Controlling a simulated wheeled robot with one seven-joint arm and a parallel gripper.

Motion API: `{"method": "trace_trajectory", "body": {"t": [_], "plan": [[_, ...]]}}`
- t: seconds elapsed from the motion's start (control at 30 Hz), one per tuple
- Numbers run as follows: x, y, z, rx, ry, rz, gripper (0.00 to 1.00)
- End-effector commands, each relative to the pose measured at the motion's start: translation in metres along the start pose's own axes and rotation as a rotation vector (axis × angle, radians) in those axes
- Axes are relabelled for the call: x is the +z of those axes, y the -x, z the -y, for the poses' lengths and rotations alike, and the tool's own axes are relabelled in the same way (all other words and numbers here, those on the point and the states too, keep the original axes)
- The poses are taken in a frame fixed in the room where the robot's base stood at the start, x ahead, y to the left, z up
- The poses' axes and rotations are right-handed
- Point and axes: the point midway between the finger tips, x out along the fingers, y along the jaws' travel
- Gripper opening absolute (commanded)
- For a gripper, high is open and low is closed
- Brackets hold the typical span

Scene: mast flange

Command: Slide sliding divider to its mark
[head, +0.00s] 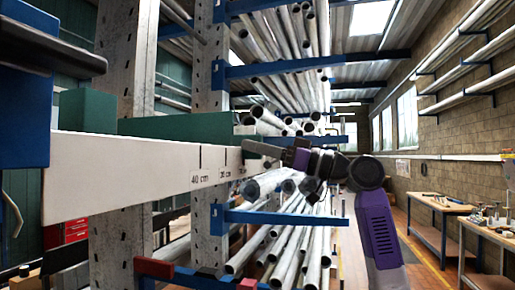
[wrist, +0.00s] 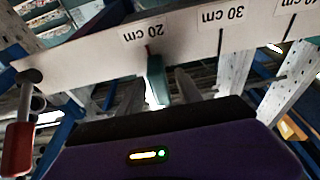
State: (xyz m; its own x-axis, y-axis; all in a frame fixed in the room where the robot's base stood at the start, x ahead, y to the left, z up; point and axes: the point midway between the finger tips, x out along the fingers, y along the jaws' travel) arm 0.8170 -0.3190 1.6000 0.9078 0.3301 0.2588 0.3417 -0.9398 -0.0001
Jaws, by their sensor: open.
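A white ruler board (head: 130,170) with black centimetre marks runs from the near left toward my gripper (head: 262,151). In the wrist view the ruler (wrist: 185,42) shows upside down with 20, 30 and 40 cm marks. A narrow teal piece (wrist: 157,80), which looks like the sliding divider, stands between my two open fingers near the 20 cm mark. I cannot tell whether either finger touches it. A thin reddish line shows by that mark. In the head view a long green part (head: 180,126) lies behind the ruler, and the divider cannot be told apart from it.
A rack holds several grey pipes on blue arms (head: 285,67) above and below my gripper. Grey uprights (head: 125,60) stand behind the ruler. A red-handled tool (wrist: 17,148) is at the wrist view's left. Workbenches (head: 440,205) stand right, beyond a clear aisle.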

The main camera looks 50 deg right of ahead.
Motion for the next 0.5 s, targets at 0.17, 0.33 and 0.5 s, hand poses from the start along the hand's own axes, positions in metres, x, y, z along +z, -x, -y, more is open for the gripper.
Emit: {"method": "trace_trajectory", "body": {"t": [0.17, 0.33, 0.5], "plan": [[-0.003, 0.012, -0.001, 0.002, 0.001, -0.002, 0.42], [-0.005, 0.023, 0.0, 0.001, 0.001, -0.001, 0.42], [-0.009, 0.035, 0.0, 0.001, 0.0, -0.001, 0.42]]}}
